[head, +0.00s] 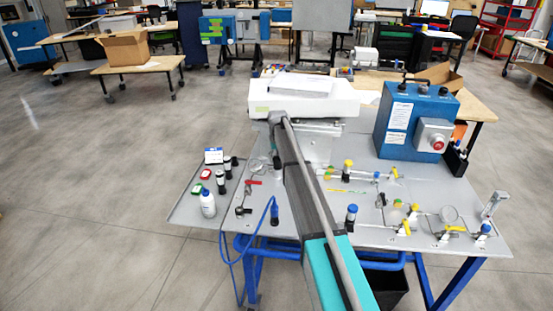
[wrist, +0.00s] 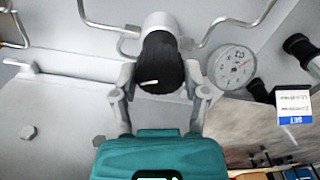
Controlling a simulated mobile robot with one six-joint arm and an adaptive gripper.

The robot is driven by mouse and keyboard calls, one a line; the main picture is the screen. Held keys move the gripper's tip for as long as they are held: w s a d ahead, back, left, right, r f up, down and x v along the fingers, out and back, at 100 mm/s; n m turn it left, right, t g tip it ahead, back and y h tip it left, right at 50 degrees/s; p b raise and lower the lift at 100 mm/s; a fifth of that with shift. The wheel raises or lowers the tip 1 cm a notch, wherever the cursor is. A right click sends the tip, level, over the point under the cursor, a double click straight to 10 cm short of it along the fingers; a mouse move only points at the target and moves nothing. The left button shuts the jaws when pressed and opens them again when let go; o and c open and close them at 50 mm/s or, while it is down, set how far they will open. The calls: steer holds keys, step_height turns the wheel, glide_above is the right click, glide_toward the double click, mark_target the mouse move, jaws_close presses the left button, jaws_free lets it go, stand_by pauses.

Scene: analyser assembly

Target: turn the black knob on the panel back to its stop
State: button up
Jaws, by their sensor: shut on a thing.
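The black knob (wrist: 161,66) is in the upper middle of the wrist view, on a pale cylindrical stem that joins the grey panel (wrist: 60,90). A short white mark shows on its near face, pointing roughly sideways. My gripper (wrist: 160,79) has one finger on each side of the knob and is shut on it. The teal gripper body fills the lower middle of that view.
Bent metal tubes run close above. A white and blue card (wrist: 296,106) and black-capped items (wrist: 300,47) are at right. In the head view, a blue box (head: 408,112) and several valves stand on the bench.

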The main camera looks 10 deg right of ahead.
steer(key=n, duration=0.6)
steer(key=shift+w+n, duration=0.25)
steer(key=shift+n, duration=0.05)
steer(key=n, duration=0.6)
stand_by(0.3)
steer(key=o, duration=1.1)
steer(key=shift+o, duration=0.2)
steer(key=shift+s, duration=0.1)
